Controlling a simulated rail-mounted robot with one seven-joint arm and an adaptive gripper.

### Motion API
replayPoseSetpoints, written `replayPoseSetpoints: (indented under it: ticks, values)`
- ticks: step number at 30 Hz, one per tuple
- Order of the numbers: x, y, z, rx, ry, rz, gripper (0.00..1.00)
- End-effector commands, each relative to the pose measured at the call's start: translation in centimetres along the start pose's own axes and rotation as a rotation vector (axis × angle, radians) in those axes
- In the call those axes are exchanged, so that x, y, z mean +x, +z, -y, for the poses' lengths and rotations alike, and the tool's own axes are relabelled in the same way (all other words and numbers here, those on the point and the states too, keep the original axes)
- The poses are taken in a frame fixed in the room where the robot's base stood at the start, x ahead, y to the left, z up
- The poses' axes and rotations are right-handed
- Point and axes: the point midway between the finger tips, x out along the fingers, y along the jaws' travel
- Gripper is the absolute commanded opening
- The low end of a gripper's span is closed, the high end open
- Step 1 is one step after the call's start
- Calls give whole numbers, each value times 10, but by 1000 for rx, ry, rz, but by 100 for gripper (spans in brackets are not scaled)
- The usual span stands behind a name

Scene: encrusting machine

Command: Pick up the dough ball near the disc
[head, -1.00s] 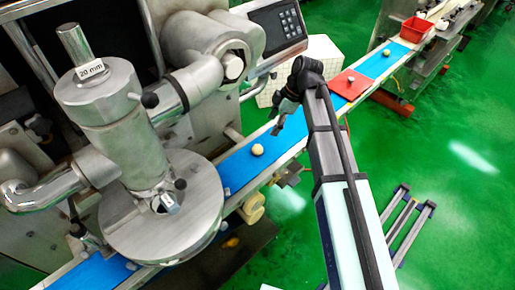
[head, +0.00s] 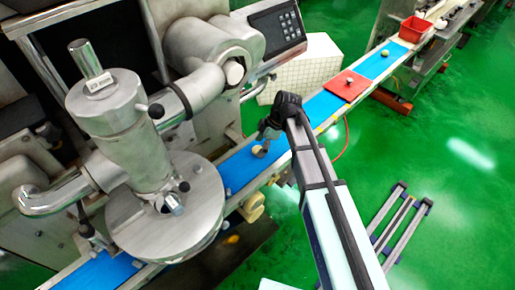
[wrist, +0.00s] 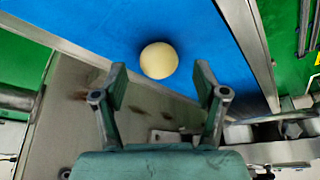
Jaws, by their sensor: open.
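The dough ball (wrist: 158,60) is pale and round and lies on the blue conveyor belt (wrist: 110,18). In the head view the dough ball (head: 257,151) is on the belt to the right of the round metal disc (head: 165,225), partly covered by my gripper. My gripper (wrist: 160,80) is open, with its two fingers on either side of the ball's near edge in the wrist view. The ball shows just beyond the fingertips, not gripped. In the head view my gripper (head: 265,143) is above the belt beside the ball; its height is hard to tell.
A metal rail (wrist: 245,40) edges the belt. Farther along the conveyor are a red plate (head: 346,83) with a pale ball, another ball (head: 385,53) and a red bin (head: 415,29). The encrusting machine's cylinder (head: 112,120) stands left of my arm.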

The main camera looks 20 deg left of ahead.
Motion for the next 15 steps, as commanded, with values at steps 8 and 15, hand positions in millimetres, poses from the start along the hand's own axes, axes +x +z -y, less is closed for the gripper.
replayPoseSetpoints:
  ticks: [8,15]
  values:
    - [17,0,0,0,0,0,72]
    - [18,0,0,0,0,0,54]
